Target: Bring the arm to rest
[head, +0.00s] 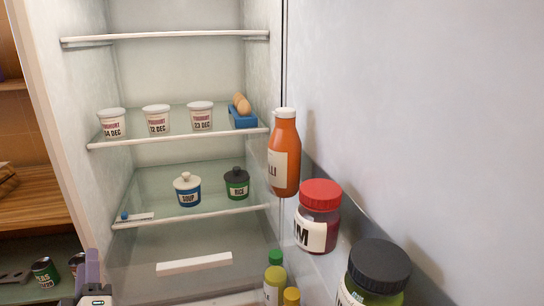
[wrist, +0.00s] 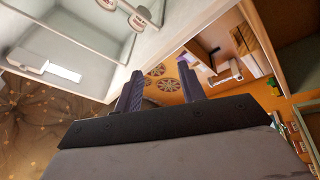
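My gripper (wrist: 160,80) shows in the wrist view with its two dark fingers apart and nothing between them. In the head view only a part of my gripper (head: 93,278) shows at the bottom left edge, in front of the fridge's left side. It appears clear of the items on the shelves. The rest of my arm is out of the head view.
An open fridge holds yoghurt pots (head: 157,119), an egg holder (head: 242,117), a soup pot (head: 187,190) and a rice pot (head: 237,184). Its door carries a chilli bottle (head: 285,155), a jam jar (head: 318,215) and a dark-lidded jar (head: 377,272). A can (head: 45,271) stands left.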

